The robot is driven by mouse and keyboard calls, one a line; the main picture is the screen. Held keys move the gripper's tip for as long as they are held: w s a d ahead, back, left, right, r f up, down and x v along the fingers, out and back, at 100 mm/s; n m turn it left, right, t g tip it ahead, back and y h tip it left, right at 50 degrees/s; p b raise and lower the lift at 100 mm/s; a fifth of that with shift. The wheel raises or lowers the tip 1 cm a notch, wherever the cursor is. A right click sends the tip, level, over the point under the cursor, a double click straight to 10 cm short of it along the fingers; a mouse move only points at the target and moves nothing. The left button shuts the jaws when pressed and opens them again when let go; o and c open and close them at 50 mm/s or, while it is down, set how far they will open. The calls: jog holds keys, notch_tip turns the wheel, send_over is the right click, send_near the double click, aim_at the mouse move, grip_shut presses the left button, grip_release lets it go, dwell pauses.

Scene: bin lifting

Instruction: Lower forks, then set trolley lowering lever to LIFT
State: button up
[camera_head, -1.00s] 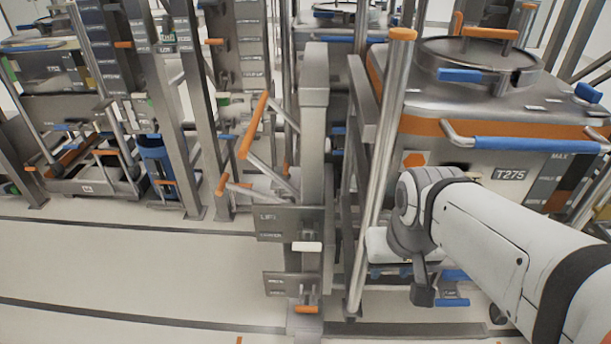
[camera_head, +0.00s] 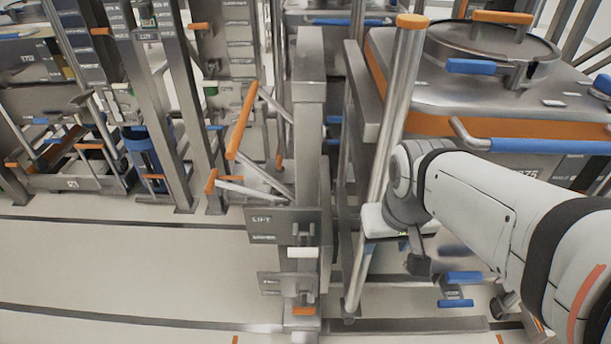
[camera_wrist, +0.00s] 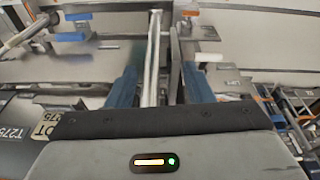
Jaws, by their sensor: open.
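The trolley's upright steel column (camera_head: 310,120) stands at the middle of the head view. Low on it, a dark plate (camera_head: 264,224) is marked LIFT above a second, blurred label. The small white-tipped lever (camera_head: 302,252) sticks out beside and just below this plate. A smaller plate (camera_head: 270,284) is lower down. I cannot make out the forks clearly. My gripper (camera_wrist: 160,82) is open, with its two blue fingers spread in the wrist view. A steel post (camera_wrist: 152,55) shows between and beyond them; contact cannot be judged. In the head view my arm hides most of the gripper.
A steel bin with an orange band (camera_head: 545,128) and blue handle (camera_head: 535,145) stands at right. A tall orange-topped post (camera_head: 398,100) is between bin and column. Orange-tipped bars (camera_head: 241,120) project left of the column. Floor at lower left (camera_head: 110,265) is clear.

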jog(key=w+a+f+n+g+h+b, duration=0.1)
jog(key=w+a+f+n+b, duration=0.1)
jog(key=w+f+n, duration=0.35)
jog(key=n+h+b, duration=0.3)
jog(key=n, duration=0.8)
send_over(307, 250)
jog(key=s+a, duration=0.1)
jog(key=a, duration=0.1)
notch_tip(307, 250, down, 16)
jog(key=shift+f+t, duration=0.3)
jog(key=shift+f, duration=0.15)
jog(key=b+x, duration=0.1)
jog(key=x, duration=0.6)
jog(key=shift+d, duration=0.15)
jog(key=shift+r, duration=0.1)
grip_shut()
